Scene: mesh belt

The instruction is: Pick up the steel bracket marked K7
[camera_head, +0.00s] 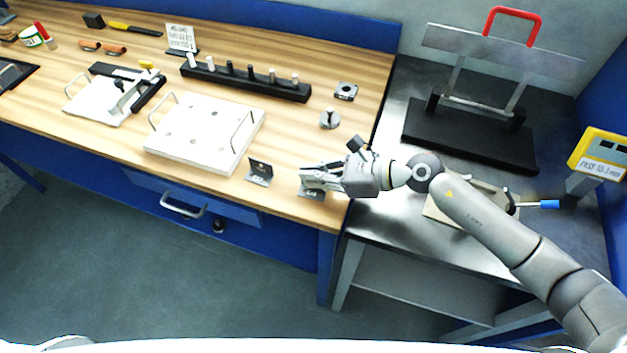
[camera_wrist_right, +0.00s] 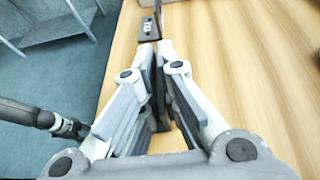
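My right gripper (camera_head: 302,180) is low over the front right corner of the wooden bench. Its fingers are close together around the upright of a small steel bracket (camera_head: 312,194), whose base shows beneath them. The fingers hide most of this bracket, and I cannot read its mark. A second steel bracket (camera_head: 259,173), with a hole in its upright, stands to the left, apart from the gripper. In the right wrist view a marked bracket (camera_wrist_right: 149,28) lies beyond the fingertips (camera_wrist_right: 157,48).
A white plate with handles (camera_head: 205,130) lies left of the brackets. Behind are a black rack with pegs (camera_head: 245,82), a round knob part (camera_head: 329,119) and a square flange (camera_head: 346,91). A metal table (camera_head: 390,215) adjoins on the right. The bench's front edge is close.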

